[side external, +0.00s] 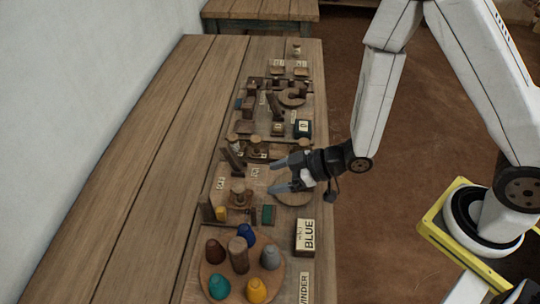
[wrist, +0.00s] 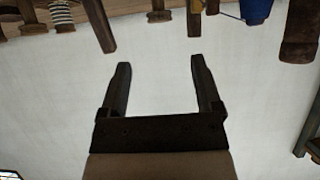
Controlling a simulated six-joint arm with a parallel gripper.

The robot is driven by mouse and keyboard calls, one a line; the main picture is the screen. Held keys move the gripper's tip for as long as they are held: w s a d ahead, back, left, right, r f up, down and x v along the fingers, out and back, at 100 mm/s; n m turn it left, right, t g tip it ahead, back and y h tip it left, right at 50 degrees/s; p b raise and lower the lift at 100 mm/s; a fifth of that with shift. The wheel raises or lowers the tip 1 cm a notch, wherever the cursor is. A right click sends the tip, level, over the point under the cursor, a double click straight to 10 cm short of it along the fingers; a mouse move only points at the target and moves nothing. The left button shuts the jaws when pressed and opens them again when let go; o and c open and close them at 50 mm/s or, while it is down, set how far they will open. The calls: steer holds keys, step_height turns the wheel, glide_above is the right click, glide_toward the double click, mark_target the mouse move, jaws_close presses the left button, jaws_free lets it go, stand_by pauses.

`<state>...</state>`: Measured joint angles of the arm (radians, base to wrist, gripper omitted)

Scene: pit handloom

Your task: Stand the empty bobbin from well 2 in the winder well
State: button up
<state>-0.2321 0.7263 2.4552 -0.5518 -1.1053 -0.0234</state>
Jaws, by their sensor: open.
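My gripper (side external: 272,176) is open and empty above the right part of the table, pointing left in the side external view. In the wrist view its two fingers (wrist: 160,64) are apart, with only pale wall between them. Several brown wooden spools stand on the work strip, one (side external: 238,195) just below my gripper in the side view. I cannot tell which is the empty bobbin from well 2; its number is not readable. A WINDER label (side external: 304,288) lies at the near right edge. The winder well itself cannot be made out.
A round board (side external: 256,293) carries coloured cones around a taller wooden post (side external: 238,254). More wooden blocks and a dark box (side external: 303,129) lie farther back. The table's left planks (side external: 140,170) are clear.

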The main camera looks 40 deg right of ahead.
steer(key=shift+v, duration=1.3)
steer(key=w+d+r+m+g+h, duration=0.15)
steer(key=d+m+h, duration=0.25)
steer(key=d+h, duration=0.45)
steer(key=s+d+r+m+g, duration=0.4)
steer(key=s+d+r+m, duration=0.1)
steer(key=s+d, duration=0.1)
steer(key=shift+s+d+r, duration=0.35)
